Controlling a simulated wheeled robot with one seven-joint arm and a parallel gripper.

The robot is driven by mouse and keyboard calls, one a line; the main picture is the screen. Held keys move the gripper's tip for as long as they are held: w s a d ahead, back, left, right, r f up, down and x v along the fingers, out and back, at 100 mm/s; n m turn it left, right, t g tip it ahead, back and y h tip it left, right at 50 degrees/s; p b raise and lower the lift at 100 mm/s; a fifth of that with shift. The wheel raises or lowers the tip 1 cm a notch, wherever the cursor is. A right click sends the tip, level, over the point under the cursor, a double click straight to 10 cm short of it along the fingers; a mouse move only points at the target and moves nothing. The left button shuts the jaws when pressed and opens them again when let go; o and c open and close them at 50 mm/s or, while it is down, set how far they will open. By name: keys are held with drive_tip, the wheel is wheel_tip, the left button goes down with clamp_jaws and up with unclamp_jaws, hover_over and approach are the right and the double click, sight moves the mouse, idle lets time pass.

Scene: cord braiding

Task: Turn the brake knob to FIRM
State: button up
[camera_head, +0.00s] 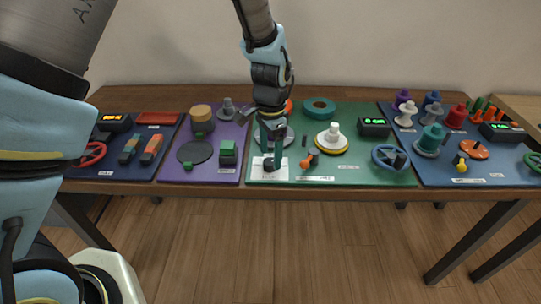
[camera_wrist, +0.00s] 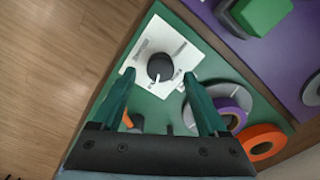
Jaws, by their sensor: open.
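The brake knob (camera_wrist: 160,68) is a round dark knob with a pale pointer mark, on a white label plate (camera_wrist: 182,52) on the green mat. The printing on the plate is too small to read. In the head view the knob (camera_head: 268,166) sits at the green mat's front left corner, on the white plate (camera_head: 281,174). My gripper (camera_head: 267,152) points down just over it. In the wrist view my gripper (camera_wrist: 160,80) is open, its two green fingers on either side of the knob, with clear gaps. Whether the fingertips are level with the knob cannot be told.
On the green mat (camera_head: 380,177) are an orange lever (camera_head: 309,160), a white spool (camera_head: 332,138), a blue handwheel (camera_head: 390,157) and a display (camera_head: 374,127). A purple-and-grey spool (camera_wrist: 222,105) and an orange ring (camera_wrist: 262,141) lie close to the right finger. A green block (camera_head: 228,152) stands on the purple mat.

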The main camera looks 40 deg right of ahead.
sight(268, 163)
drive_tip(key=shift+f, duration=1.25)
drive_tip(key=shift+c, duration=0.3)
clamp_jaws()
